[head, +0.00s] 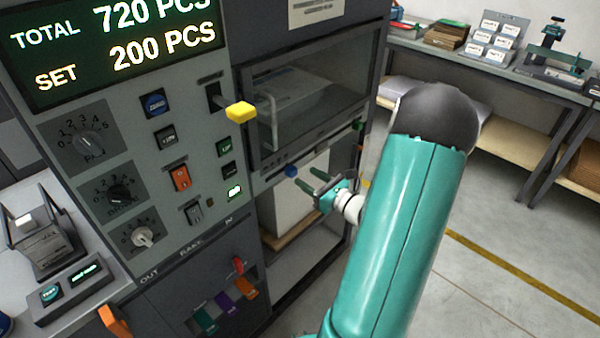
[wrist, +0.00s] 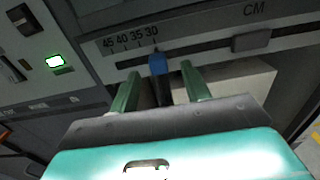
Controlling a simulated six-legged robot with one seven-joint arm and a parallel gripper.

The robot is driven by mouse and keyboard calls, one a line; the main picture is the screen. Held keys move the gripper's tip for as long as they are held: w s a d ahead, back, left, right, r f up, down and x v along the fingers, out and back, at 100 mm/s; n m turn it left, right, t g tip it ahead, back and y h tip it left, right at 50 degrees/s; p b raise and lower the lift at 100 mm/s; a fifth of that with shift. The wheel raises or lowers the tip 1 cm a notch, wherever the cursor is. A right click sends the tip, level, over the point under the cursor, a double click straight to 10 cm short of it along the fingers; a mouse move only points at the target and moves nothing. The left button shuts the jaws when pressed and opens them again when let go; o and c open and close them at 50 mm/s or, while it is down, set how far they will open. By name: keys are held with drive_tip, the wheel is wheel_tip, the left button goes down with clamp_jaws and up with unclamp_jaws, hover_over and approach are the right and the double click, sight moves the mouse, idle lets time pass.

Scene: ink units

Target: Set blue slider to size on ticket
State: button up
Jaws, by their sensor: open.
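The blue slider (head: 291,171) sits on a slot along the machine front, under the glass window. In the wrist view the blue slider (wrist: 157,64) stands at about the 30 mark of a scale (wrist: 130,40) reading 45, 40, 35, 30, with CM to the right. My gripper (head: 312,180) is open, its green fingers pointing at the slider. In the wrist view my gripper (wrist: 160,80) has one finger on each side of the slider, with gaps; I cannot tell how deep they reach. No ticket is readable; a paper (head: 310,10) at the top is cut off.
A yellow-knobbed lever (head: 241,111) sticks out above the slider. The panel holds dials, switches and a display (head: 120,45) reading TOTAL 720 PCS, SET 200 PCS. Coloured levers (head: 225,303) are low on the front. A bench (head: 490,68) stands at the back right; floor between is clear.

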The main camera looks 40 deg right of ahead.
drive_tip(key=s, duration=0.8)
drive_tip(key=shift+s+d, duration=0.15)
drive_tip(key=shift+s, duration=0.05)
drive_tip(key=w+a+r+n+g+y, duration=0.1)
drive_tip(key=a+r+n+g+y, duration=0.2)
drive_tip(key=a+n, duration=0.45)
drive_tip(key=w+a+r+n+g+y, duration=0.25)
drive_tip(key=a+n+g, duration=0.25)
drive_tip(key=a, duration=0.5)
drive_tip(key=a+r+n+g+y, duration=0.2)
drive_tip(key=a+n+g+y, duration=0.3)
drive_tip(key=a, duration=0.4)
drive_tip(key=s+a+r+n+h, duration=0.6)
drive_tip(key=n+h, duration=0.5)
drive_tip(key=n, duration=0.7)
wheel_tip(320, 180, up, 3)
drive_tip(key=shift+s+a+r+t, duration=0.1)
drive_tip(key=shift+s+a+t, duration=0.15)
drive_tip(key=shift+a, duration=0.8)
